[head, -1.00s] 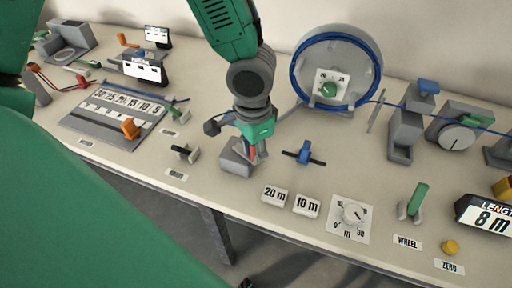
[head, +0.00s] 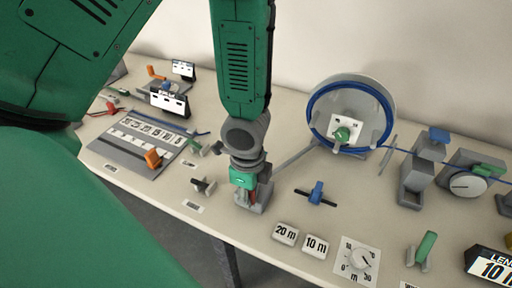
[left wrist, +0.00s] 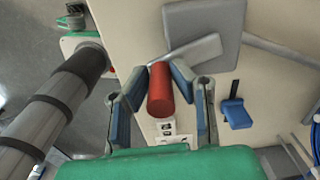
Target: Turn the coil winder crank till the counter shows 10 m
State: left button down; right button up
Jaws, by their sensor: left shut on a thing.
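My left gripper (head: 245,190) is shut on the red crank handle, which stands between its two blue-grey finger pads in the left wrist view (left wrist: 159,88). A grey bar (head: 296,155) runs from near the gripper towards the coil winder drum (head: 381,86), which carries blue cable around its rim. The length counter (head: 494,268) at the lower right edge is partly cut off and reads 10 m. My right gripper is not in view.
A white dial (head: 361,259) and tags marked 20 m (head: 285,234) and 10 m (head: 315,245) lie near the front. A blue-handled part (head: 316,193) stands right of the gripper. The green wheel lever (head: 426,247) is farther right.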

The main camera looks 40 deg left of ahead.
pick_arm(q)
jog(key=shift+a+r+m+p, duration=0.1)
jog(key=shift+a+m+p, duration=0.35)
jog(key=shift+m, duration=0.65)
jog(key=shift+a, duration=0.15)
jog(key=c, duration=1.4)
grip_release()
jog(key=shift+s, duration=0.1)
notch_tip(320, 180, up, 12)
jog(key=shift+f, duration=0.15)
dwell(0.3)
